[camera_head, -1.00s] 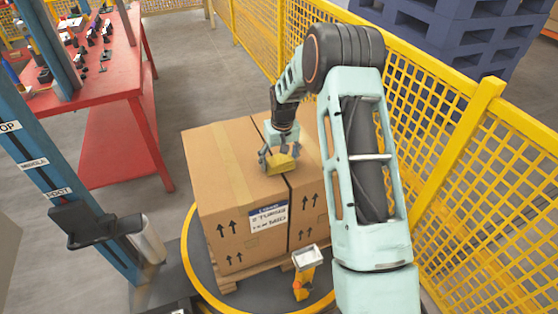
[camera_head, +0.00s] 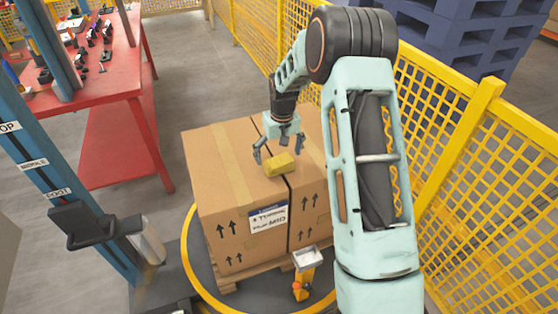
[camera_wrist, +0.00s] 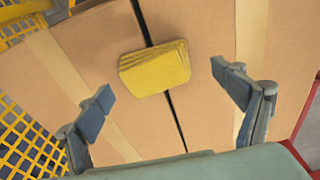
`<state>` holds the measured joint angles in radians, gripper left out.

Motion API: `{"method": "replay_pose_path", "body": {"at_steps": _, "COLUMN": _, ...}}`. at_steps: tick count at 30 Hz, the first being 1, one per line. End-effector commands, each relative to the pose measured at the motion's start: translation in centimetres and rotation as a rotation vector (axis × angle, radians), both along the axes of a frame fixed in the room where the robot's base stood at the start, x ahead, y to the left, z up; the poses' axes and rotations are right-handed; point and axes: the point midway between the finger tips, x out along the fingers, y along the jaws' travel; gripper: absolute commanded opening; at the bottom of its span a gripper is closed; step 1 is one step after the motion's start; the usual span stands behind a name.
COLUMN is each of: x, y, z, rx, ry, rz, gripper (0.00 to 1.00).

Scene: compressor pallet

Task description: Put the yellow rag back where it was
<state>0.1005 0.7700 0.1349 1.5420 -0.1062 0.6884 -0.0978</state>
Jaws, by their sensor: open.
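The yellow rag (camera_head: 280,164) is a folded block lying on top of the cardboard boxes (camera_head: 217,165), across the dark gap between them. In the wrist view the rag (camera_wrist: 155,68) lies ahead of the fingers, over the gap. My gripper (camera_head: 278,156) is open and empty above the box tops, just behind the rag. In the wrist view its two fingers (camera_wrist: 168,92) are spread wide, one to each side and apart from the rag.
The boxes stand on a wooden pallet on a round turntable with a yellow rim (camera_head: 188,262). A blue column (camera_head: 75,185) stands left, and a red table (camera_head: 110,85) is behind it. Yellow mesh fencing (camera_head: 440,120) runs along the right. A small yellow post (camera_head: 303,280) stands in front.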

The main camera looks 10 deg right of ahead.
Motion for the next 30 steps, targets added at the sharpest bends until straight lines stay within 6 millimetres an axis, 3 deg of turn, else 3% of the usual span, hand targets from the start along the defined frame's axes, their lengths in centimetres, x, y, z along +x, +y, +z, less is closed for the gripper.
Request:
{"method": "replay_pose_path", "body": {"at_steps": 6, "x": -0.8, "y": 0.1, "z": 4.1, "rx": -0.001, "ry": -0.003, "rz": 0.001, "gripper": 0.88}}
{"method": "replay_pose_path", "body": {"at_steps": 12, "x": -1.2, "y": 0.1, "z": 6.1, "rx": 0.000, "ry": -0.001, "rz": 0.000, "gripper": 0.88}}
{"method": "replay_pose_path", "body": {"at_steps": 30, "x": -1.4, "y": 0.0, "z": 6.7, "rx": -0.006, "ry": 0.001, "rz": 0.001, "gripper": 0.88}}
